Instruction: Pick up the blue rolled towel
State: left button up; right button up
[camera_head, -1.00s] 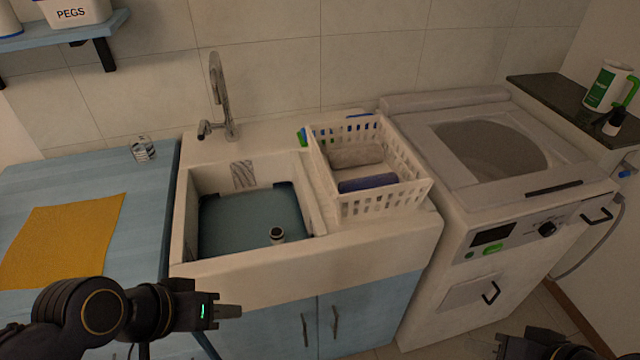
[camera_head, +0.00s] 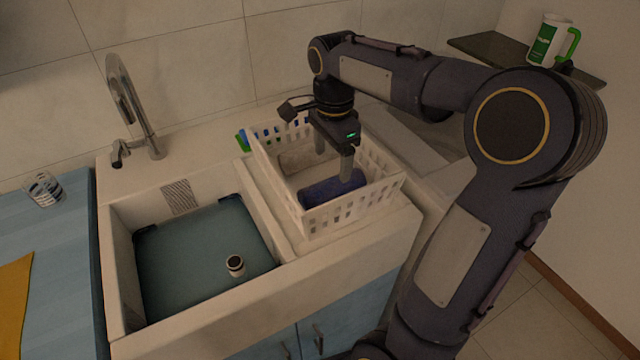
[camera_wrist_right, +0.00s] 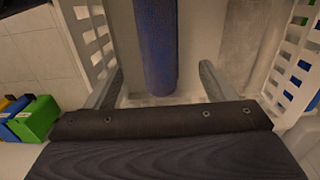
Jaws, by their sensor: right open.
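The blue rolled towel (camera_head: 326,190) lies in a white slatted basket (camera_head: 352,212) on the ledge right of the sink. It also shows in the right wrist view (camera_wrist_right: 156,45), running away from me between the fingers' lines. My right gripper (camera_head: 333,162) reaches down into the basket from above, fingers pointing down, at the towel's far side in the head view. In the right wrist view my right gripper (camera_wrist_right: 160,88) is open, one finger on each side of the towel's line, with nothing held. My left gripper is out of view.
A grey-beige rolled towel (camera_head: 305,158) lies beside the blue one in the basket. The basket walls stand close around the fingers. Green and blue items (camera_wrist_right: 35,118) are outside the basket. The sink (camera_head: 205,255) with a small cylinder (camera_head: 235,265) and a tap (camera_head: 135,115) are to the left.

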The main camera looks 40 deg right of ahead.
aim_at(332, 181)
jog(key=shift+w+f, duration=0.1)
jog(key=shift+f, duration=0.85)
notch_tip(332, 181, down, 7)
jog(key=shift+d+r+b, duration=0.1)
jog(key=shift+b, duration=0.4)
jog(key=c, duration=1.1)
